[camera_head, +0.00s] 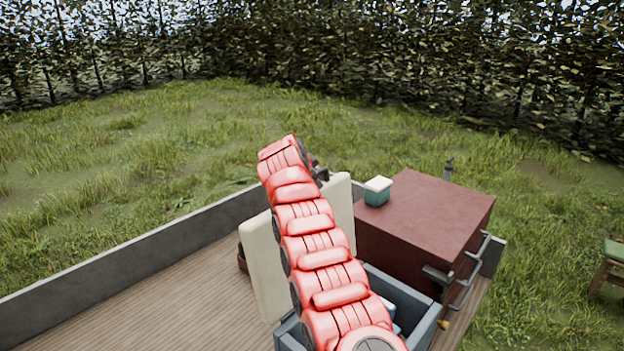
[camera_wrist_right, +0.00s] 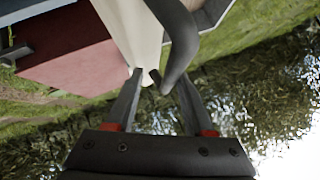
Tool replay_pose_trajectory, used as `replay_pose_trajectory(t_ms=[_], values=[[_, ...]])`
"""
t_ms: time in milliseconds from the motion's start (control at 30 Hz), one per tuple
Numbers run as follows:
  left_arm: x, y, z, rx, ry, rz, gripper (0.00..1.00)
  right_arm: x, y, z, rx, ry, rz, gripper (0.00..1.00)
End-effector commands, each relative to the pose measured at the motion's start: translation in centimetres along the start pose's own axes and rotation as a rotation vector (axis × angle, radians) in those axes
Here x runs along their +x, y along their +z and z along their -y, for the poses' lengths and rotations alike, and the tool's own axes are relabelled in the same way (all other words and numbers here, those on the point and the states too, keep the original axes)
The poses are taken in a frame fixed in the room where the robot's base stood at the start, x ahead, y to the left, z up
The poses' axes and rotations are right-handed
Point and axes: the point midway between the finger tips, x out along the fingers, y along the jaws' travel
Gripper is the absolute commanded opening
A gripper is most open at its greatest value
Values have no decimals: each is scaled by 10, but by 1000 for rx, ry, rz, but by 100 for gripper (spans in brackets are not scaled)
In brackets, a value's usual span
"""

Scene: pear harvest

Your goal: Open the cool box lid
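The cool box (camera_head: 425,332) is blue-grey and stands at the lower middle of the head view, its top open, with pale items partly visible inside. Its cream lid (camera_head: 264,265) stands raised, nearly upright, on the far side of the box. My right arm crosses in front of the lid and hides its middle. In the wrist view, the right gripper (camera_wrist_right: 160,75) has its fingers apart. The cream lid (camera_wrist_right: 132,25) and a curved dark grey part (camera_wrist_right: 182,45) reach down to between the fingertips; contact is unclear. My left gripper is out of view.
A dark red cabinet (camera_head: 430,215) with metal rails stands right of the lid, with a small teal box with a white top (camera_head: 377,191) on it. Grass and a hedge lie beyond.

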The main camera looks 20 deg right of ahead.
Motion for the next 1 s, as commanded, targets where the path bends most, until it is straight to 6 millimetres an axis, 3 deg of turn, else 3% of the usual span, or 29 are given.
replay_pose_trajectory(t_ms=[267, 700, 833, 1000], values=[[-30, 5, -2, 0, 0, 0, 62, -22, 5, -2, 1, -5, -1, 52], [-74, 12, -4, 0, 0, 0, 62, -132, 4, 0, 0, -6, 2, 52], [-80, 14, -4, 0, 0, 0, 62, -155, 2, 0, 2, -5, 1, 52], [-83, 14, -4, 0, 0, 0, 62, -169, 2, 0, -1, 0, 2, 52]])
